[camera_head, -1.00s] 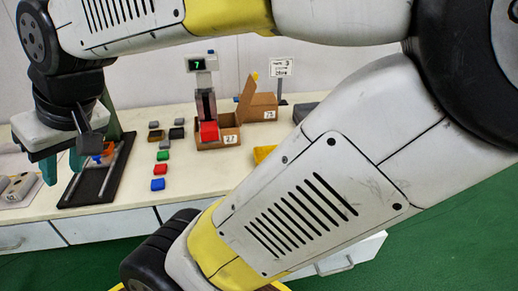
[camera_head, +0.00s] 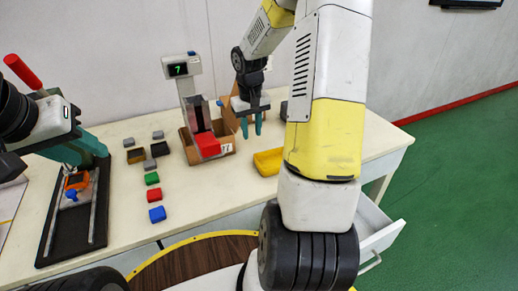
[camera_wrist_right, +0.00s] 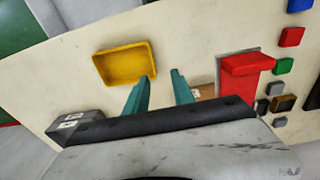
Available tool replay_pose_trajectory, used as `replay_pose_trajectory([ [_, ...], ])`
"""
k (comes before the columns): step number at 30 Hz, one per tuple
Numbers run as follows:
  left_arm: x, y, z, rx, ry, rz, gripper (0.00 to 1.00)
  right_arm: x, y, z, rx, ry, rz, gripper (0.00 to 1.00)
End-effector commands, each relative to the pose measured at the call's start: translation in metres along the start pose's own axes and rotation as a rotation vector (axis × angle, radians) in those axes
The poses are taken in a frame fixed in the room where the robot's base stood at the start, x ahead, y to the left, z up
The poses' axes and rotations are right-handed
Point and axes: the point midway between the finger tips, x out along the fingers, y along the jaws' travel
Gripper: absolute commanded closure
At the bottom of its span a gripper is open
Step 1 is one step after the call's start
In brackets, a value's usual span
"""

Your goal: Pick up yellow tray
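The yellow tray (camera_head: 268,161) sits on the table right of the cardboard box in the head view. In the right wrist view the yellow tray (camera_wrist_right: 125,80) lies just beyond the fingers, with its open side up. My right gripper (camera_head: 251,127) is open above the table, behind and slightly left of the tray. In the wrist view its two teal fingers (camera_wrist_right: 161,90) are apart with nothing between them, and the left finger is near the tray's edge. Dark and grey parts of my left arm show at the left edge; its fingers cannot be told from the teal frame there.
A box (camera_head: 226,142) with a red chute block (camera_head: 207,145) stands left of the tray beneath a display post (camera_head: 181,69). Several small coloured blocks (camera_head: 155,195) line the table. A black railed base (camera_head: 72,235) is at the left. The table right of the tray is clear.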

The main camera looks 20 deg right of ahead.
Motion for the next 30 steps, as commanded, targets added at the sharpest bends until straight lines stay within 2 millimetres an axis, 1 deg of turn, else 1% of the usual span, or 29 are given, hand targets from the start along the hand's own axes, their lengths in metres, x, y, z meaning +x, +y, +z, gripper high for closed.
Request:
replay_pose_trajectory([
  [1, 0.000, 0.000, 0.000, 0.000, 0.001, 0.000, 0.64, 0.026, 0.005, -0.005, 0.005, -0.029, -0.013, 0.70],
  [3, 0.000, 0.000, 0.000, 0.000, 0.001, 0.000, 0.64, 0.052, 0.010, -0.010, 0.007, -0.052, -0.024, 0.70],
  [6, 0.000, 0.000, 0.000, 0.000, 0.001, 0.000, 0.64, 0.080, 0.014, -0.014, 0.011, -0.074, -0.039, 0.70],
  [7, 0.000, 0.000, 0.000, 0.000, 0.001, 0.000, 0.64, 0.086, 0.015, -0.015, 0.012, -0.078, -0.042, 0.70],
  [9, 0.000, 0.000, 0.000, 0.000, 0.001, 0.000, 0.64, 0.097, 0.017, -0.016, 0.015, -0.085, -0.047, 0.70],
  [20, 0.000, 0.000, 0.000, 0.000, 0.000, 0.000, 0.64, 0.137, 0.016, -0.013, 0.014, -0.092, -0.051, 0.70],
  [27, 0.000, 0.000, 0.000, 0.000, 0.000, 0.000, 0.64, 0.172, 0.016, -0.010, 0.014, -0.091, -0.051, 0.70],
  [30, 0.000, 0.000, 0.000, 0.000, 0.000, 0.000, 0.64, 0.179, 0.015, -0.010, 0.016, -0.090, -0.050, 0.70],
])
